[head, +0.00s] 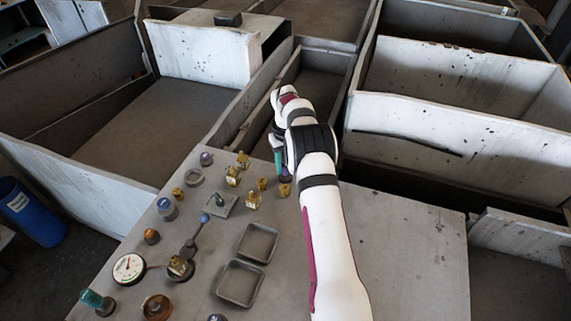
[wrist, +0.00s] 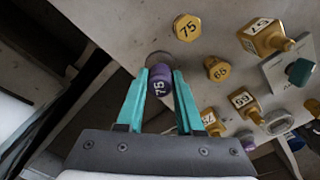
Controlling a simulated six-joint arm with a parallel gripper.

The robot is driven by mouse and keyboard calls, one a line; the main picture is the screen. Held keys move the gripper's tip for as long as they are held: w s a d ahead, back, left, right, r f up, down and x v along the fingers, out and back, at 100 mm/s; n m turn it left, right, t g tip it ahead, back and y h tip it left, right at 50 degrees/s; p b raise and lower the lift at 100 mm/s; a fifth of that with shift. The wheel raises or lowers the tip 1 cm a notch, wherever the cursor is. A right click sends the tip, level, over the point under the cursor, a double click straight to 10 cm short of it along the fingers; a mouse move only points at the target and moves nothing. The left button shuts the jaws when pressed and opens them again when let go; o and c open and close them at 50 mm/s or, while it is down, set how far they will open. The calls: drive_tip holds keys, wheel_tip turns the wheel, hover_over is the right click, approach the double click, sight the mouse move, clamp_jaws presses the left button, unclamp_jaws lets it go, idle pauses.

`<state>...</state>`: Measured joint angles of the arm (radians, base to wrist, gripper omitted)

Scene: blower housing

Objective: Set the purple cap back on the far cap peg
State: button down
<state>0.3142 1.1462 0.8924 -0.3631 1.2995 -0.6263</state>
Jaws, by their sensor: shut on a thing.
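I cannot make out the far cap peg for certain.
Two shallow trays (head: 240,283), a gauge (head: 129,268) and another purple piece (head: 206,158) are on the bench.

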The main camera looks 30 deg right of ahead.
drive_tip(key=shift+f, duration=0.95)
drive_tip(key=shift+c, duration=0.3)
unclamp_jaws()
drive_tip(key=shift+r, duration=3.75)
